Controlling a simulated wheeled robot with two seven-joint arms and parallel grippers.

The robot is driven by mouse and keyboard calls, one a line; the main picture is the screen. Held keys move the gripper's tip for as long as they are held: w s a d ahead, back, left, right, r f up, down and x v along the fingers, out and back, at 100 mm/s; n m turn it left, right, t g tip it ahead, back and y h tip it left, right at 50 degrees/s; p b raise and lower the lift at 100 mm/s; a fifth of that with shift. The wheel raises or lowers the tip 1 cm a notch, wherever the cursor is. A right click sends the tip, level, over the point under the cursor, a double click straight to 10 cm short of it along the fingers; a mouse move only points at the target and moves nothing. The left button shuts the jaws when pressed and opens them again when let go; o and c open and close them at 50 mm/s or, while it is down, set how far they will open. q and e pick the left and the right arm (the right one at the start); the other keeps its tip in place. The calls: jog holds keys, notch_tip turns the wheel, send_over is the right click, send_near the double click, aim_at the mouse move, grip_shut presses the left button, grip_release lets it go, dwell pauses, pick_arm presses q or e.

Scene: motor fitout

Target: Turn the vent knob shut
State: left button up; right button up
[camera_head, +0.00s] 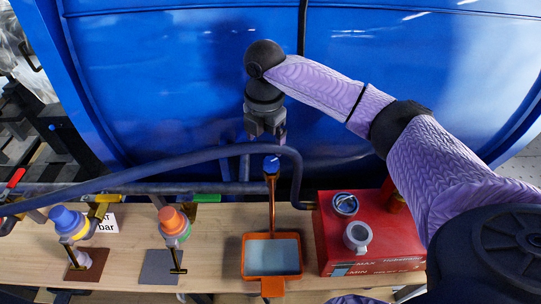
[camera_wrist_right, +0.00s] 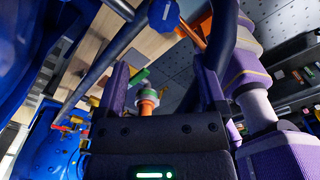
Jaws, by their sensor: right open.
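The small blue knob (camera_head: 271,164) tops a thin copper pipe above the orange tray, in front of the blue tank. I take it for the vent knob, but no readable label on it confirms this. It also shows in the right wrist view, where the blue knob (camera_wrist_right: 164,14) sits at the top, beyond the fingertips. My right gripper (camera_head: 266,132) is open and empty, just above the knob in the head view and apart from it. Its two purple fingers stand wide apart in the right wrist view. My left gripper is out of sight.
A dark hose (camera_head: 190,158) curves across close to the knob. The orange tray (camera_head: 271,237) lies below. A red box (camera_head: 365,245) stands at right. Blue-topped (camera_head: 66,219) and orange-topped (camera_head: 173,219) valves stand at left. The blue tank (camera_head: 170,70) fills the back.

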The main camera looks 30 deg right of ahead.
aim_at(271, 162)
jog(key=shift+n, duration=0.4)
jog(key=f+b, duration=0.1)
jog(key=f, duration=0.2)
jog(key=d+f+b, duration=0.1)
jog(key=f, duration=0.2)
jog(key=shift+s+d+f, duration=0.1)
jog(key=shift+d+f, duration=0.1)
jog(key=shift+f, duration=0.45)
